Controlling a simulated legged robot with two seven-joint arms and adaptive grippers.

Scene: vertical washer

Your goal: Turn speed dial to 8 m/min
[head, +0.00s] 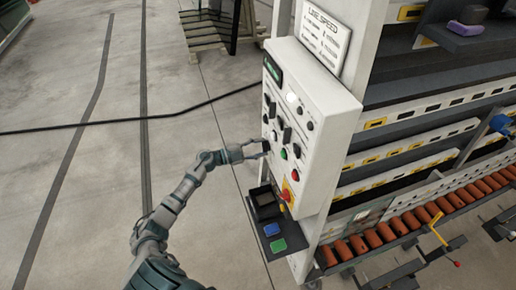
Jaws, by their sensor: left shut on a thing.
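The white control panel (318,101) stands in the middle of the head view, with dark knobs, small buttons and a dark green display (271,69). My left gripper (265,148) is at the panel's left lower part, shut on a small dark knob there; its fingers largely hide the knob. I cannot tell which way the knob points, and its markings are too small to read. A white sign reading "LINE SPEED" (325,38) stands on top of the panel; its smaller lines are not legible. My right gripper is not in view.
A green button (283,154), a red button (295,175) and a red-yellow switch (286,195) sit close to the gripper. A shelf with a dark tray (264,204) is below. Rollers (389,231) run at right. The floor at left is open, crossed by a black cable (120,122).

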